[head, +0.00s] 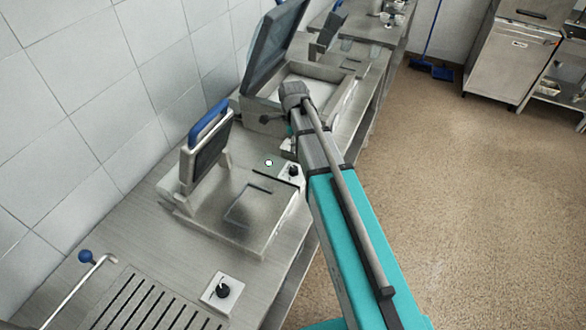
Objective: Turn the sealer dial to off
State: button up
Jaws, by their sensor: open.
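A metal sealer with a blue-handled raised lid (206,150) stands on the counter in the middle of the head view. A black dial (293,171) on a white plate is at its right, close beside my arm. The dial's setting is too small to read. A second sealer-like machine (272,60) with a raised lid stands behind it. I cannot tell which machine the task means. My arm reaches over the counter's right edge.
Another black dial (222,291) on a white plate is in front, beside a slotted grate (150,305). A blue-knobbed lever (86,257) is at the left. The tiled wall (70,100) bounds the counter. The floor (460,200) at the right is clear.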

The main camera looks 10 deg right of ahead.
aim_at(293, 168)
jog(key=shift+f, duration=0.15)
notch_tip(293, 168, down, 14)
jog(key=b, duration=1.3)
jog(key=shift+r+b, duration=0.25)
jog(key=shift+b, duration=0.15)
grip_shut()
dwell(0.3)
